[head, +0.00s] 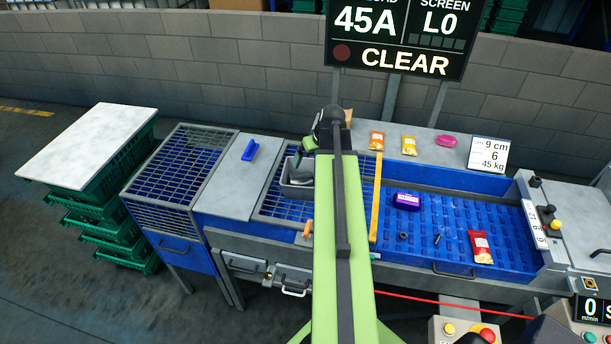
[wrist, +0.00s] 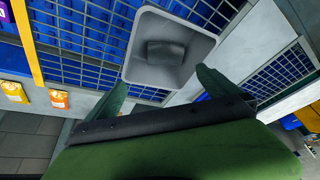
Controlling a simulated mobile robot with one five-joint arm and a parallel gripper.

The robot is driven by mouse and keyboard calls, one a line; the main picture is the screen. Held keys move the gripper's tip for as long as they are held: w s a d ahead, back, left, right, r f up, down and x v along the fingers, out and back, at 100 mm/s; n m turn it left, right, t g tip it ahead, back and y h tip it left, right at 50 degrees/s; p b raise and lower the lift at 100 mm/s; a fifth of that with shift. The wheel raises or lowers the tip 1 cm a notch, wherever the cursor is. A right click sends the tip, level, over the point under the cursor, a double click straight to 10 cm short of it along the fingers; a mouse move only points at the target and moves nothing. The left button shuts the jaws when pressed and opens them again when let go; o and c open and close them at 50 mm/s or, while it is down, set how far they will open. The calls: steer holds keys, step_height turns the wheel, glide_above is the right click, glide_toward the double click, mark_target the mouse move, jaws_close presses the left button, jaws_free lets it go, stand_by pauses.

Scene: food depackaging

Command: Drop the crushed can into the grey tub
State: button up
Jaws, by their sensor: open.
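The grey tub (head: 288,187) stands on the mesh grating left of the yellow bar, and it also shows in the wrist view (wrist: 136,70). A small dark grey, blocky shape (wrist: 165,53) shows inside the tub; it looks like the crushed can, but its detail is too poor to be sure. My gripper (wrist: 161,86) is open with nothing between its green fingers. The fingers are spread at the tub's near side in the wrist view. In the head view my gripper (head: 307,148) is over the tub's back edge, partly hidden by my arm.
A blue tray (head: 470,225) right of the yellow bar (head: 376,195) holds a purple pack (head: 407,200), a red packet (head: 481,247) and small dark parts. Orange, yellow and pink packs lie on the back ledge. A blue handle (head: 250,150) lies on the grey plate at left.

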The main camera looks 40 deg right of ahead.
steer(key=shift+v, duration=0.8)
steer(key=shift+w, duration=0.1)
steer(key=w+a+f+n+y+b, duration=0.1)
steer(key=w+a+f+n+b, duration=0.2)
steer(key=a, duration=0.7)
steer(key=w+a+f+n+g+b, duration=0.1)
steer(key=w+a+f+b, duration=0.3)
steer(key=a, duration=0.7)
steer(key=w+a+f+n+y+b, duration=0.1)
steer(key=w+a+f+n+b, duration=0.3)
steer(key=a, duration=0.6)
steer(key=s+a+f+m+g+b, duration=0.1)
steer(key=s+a+f, duration=0.1)
steer(key=a, duration=0.5)
steer(key=s+a+f+g+b, duration=0.1)
steer(key=s+a+f, duration=0.1)
steer(key=a, duration=0.5)
steer(key=s+m, duration=0.1)
steer(key=s+m+g, duration=0.1)
steer(key=s+m+h, duration=0.1)
steer(key=s, duration=0.1)
steer(key=shift+d+r+g+p, duration=0.2)
steer(key=shift+d+g+p, duration=0.05)
steer(key=shift+g+p, duration=0.05)
